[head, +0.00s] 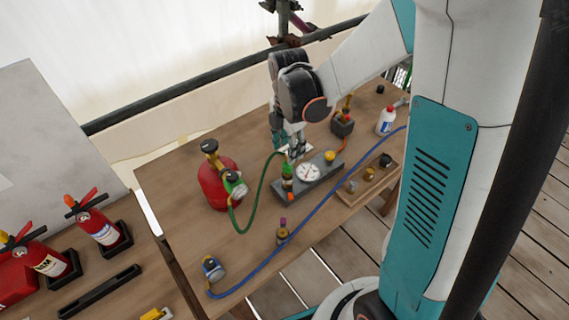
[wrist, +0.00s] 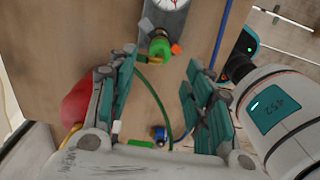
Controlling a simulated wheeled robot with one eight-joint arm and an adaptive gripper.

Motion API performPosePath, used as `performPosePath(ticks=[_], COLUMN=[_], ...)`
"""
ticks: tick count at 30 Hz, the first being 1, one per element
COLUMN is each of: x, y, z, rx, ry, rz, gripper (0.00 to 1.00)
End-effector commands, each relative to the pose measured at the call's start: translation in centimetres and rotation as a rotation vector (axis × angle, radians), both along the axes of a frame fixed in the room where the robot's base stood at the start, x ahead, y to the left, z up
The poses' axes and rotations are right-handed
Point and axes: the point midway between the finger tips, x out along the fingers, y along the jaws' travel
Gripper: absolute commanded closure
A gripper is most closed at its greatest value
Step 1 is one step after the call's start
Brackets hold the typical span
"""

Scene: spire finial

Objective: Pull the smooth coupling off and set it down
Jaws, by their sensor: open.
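A green coupling (head: 288,172) stands at the left end of the grey gauge block (head: 318,180), with the green hose (head: 250,215) beside it. The coupling also shows in the wrist view as a green body (wrist: 159,46) with a yellow end, beyond my fingers. I cannot tell from its surface whether it is the smooth one. My gripper (head: 293,150) is above and behind the block's left end. In the wrist view my gripper (wrist: 158,75) is open, its fingers wide apart with nothing between them but the view of the table.
A red gas bottle (head: 215,185) stands left of the block. A blue hose (head: 330,197) crosses the table in front. A wooden tray (head: 371,182) with small fittings, a white bottle (head: 386,121) and a dark box (head: 342,124) are to the right. The front-left tabletop is mostly clear.

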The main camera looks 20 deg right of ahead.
Motion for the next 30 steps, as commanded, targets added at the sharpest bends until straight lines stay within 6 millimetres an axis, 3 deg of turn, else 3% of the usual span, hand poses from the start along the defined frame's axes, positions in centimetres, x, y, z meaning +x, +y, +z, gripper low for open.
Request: performPosePath(ticks=[8, 14, 30], x=[0.0, 0.0, 0.0], y=[0.0, 0.0, 0.0], z=[-0.2, -1.5, -8.3], rx=[0.000, 0.000, 0.000], ry=[-0.001, -0.001, -0.001], rz=[-0.002, -0.002, -0.002], gripper=[0.53, 0.53, 0.53])
